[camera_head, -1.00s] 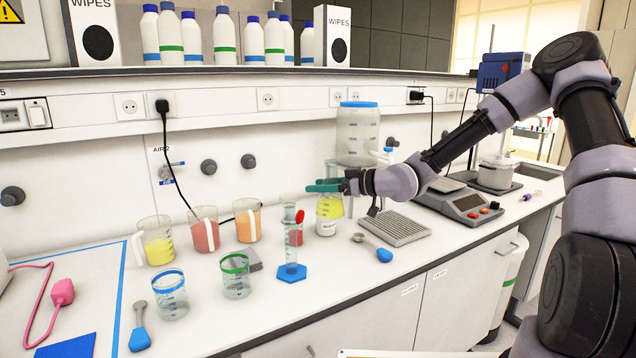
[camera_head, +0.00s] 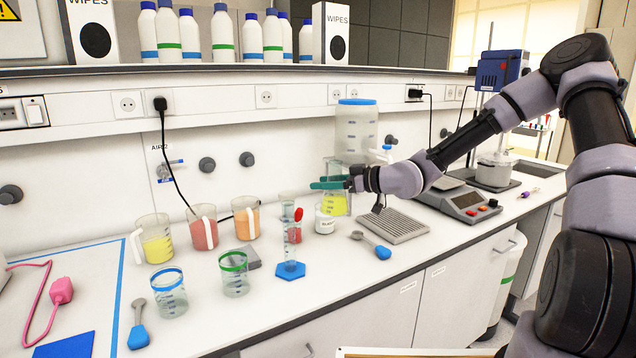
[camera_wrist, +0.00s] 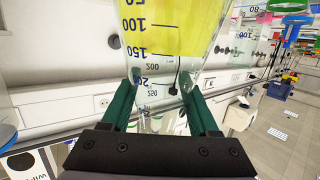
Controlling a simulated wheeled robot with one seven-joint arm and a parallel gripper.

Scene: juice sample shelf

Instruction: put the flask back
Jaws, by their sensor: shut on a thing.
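The flask (camera_head: 335,204) is clear, with yellow liquid and printed volume marks. My gripper (camera_head: 328,184), with green fingers, is shut on its upper part, in front of the large clear jar. In the wrist view the flask (camera_wrist: 165,45) sits between the two green fingers (camera_wrist: 158,108), its marks large and close. A small white labelled pot (camera_head: 325,222) stands on the bench just in front of the flask and partly overlaps its view. Whether the flask's base touches the bench is hard to tell.
A large blue-lidded jar (camera_head: 356,130) stands behind my gripper. A grey ribbed plate (camera_head: 394,227), a blue-handled spoon (camera_head: 376,248) and a balance (camera_head: 462,205) lie to the right. A measuring cylinder (camera_head: 291,250) and several beakers, including an orange-filled one (camera_head: 246,222), stand left.

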